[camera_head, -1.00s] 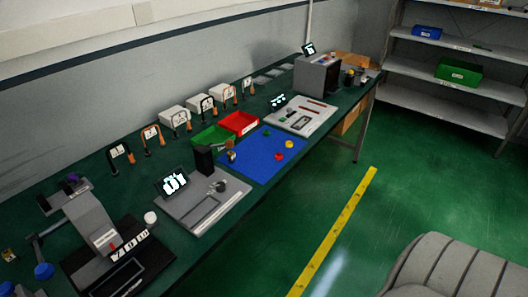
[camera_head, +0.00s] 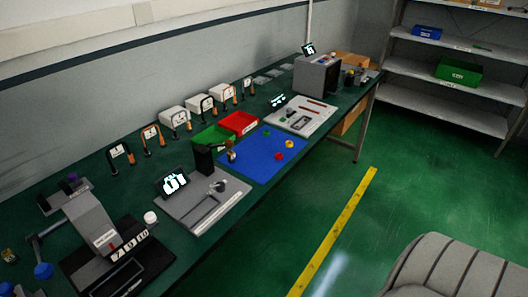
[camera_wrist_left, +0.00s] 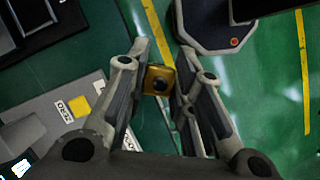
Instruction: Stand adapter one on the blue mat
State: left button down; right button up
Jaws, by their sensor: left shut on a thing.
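The blue mat (camera_head: 258,166) lies on the green bench in the head view. Small red, yellow and green pieces lie on it. In the left wrist view my left gripper (camera_wrist_left: 159,80) is shut on a small gold-coloured block with a dark round centre, seemingly an adapter (camera_wrist_left: 150,87). I cannot read a number on it. The gripper and the held piece do not show in the head view, so their distance from the mat cannot be told. My right gripper is in neither view.
A grey fixture (camera_head: 205,212) with a dark post stands left of the mat. Green (camera_head: 212,136) and red (camera_head: 238,123) bins stand behind the mat. A grey tray (camera_head: 301,117) lies beyond it. The mat's front right part is clear.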

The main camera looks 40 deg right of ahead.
aim_at(278, 140)
jog(key=k, duration=0.2)
jog(key=k+z, duration=0.3)
jog(key=k+l+z, duration=0.1)
jog(key=z, duration=0.2)
jog(key=i+l+z, duration=0.6)
jog(key=l, duration=0.15)
jog(key=i+l, duration=1.2)
jog(key=i, duration=0.15)
